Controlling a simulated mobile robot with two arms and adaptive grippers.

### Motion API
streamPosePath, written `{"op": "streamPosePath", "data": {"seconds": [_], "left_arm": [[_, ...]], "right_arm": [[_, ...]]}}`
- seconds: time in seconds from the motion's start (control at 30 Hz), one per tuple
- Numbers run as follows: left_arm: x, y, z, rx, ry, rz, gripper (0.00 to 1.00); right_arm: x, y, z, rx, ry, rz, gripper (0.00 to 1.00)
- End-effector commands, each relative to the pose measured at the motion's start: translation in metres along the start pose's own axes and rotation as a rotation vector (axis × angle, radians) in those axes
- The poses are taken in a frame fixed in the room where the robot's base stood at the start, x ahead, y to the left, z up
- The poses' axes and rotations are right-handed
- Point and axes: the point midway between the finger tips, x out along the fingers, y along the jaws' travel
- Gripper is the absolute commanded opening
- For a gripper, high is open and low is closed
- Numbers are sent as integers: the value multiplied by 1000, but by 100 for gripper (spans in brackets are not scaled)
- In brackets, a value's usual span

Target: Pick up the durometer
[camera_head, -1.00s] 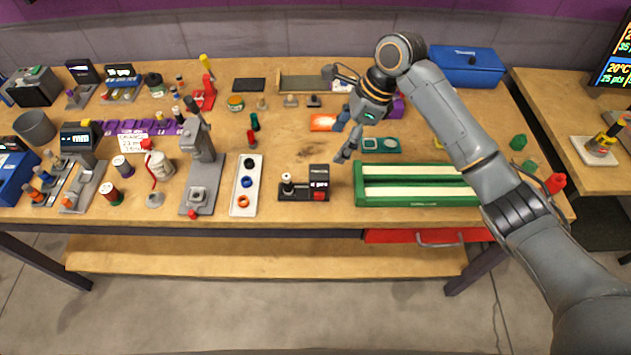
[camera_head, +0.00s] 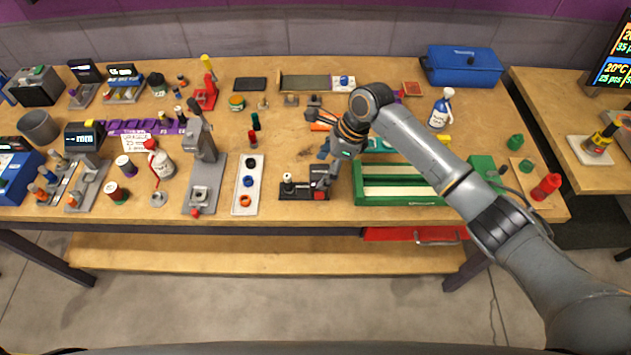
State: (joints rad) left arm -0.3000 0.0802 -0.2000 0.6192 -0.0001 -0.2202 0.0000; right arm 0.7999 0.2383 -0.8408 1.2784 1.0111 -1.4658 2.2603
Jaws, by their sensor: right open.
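The item that best fits a durometer is a small black device (camera_head: 292,191) on the near middle of the table. It has an upright peg with a cream top at its left and a dark block with a red part at its right. I cannot read its label well enough to be sure. My right gripper (camera_head: 325,164) is open and tilted down over the right end of this device, hiding much of the dark block. I cannot tell whether its fingers touch it. My left gripper is not in view.
A white tray with rings (camera_head: 247,199) lies left of the device, and a grey press stand (camera_head: 205,180) beyond it. A blue-labelled bottle (camera_head: 439,112) and blue toolbox (camera_head: 464,68) stand at the back right.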

Motion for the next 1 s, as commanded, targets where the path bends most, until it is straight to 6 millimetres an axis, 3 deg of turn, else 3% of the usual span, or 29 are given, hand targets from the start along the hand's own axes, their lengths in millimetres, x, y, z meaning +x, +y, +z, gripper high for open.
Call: {"op": "streamPosePath", "data": {"seconds": [0.03, 0.07, 0.37, 0.77, 1.0], "left_arm": [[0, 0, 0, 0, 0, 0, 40], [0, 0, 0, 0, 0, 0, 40], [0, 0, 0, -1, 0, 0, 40], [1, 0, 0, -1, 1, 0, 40], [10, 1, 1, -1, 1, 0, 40]], "right_arm": [[0, 0, 0, 0, 0, 0, 67], [0, 0, 0, 0, 0, 0, 61], [0, 0, 0, 1, 0, 0, 0], [-3, -1, 2, -1, -3, -1, 0], [-21, -2, 10, -3, -5, -4, 0]]}}
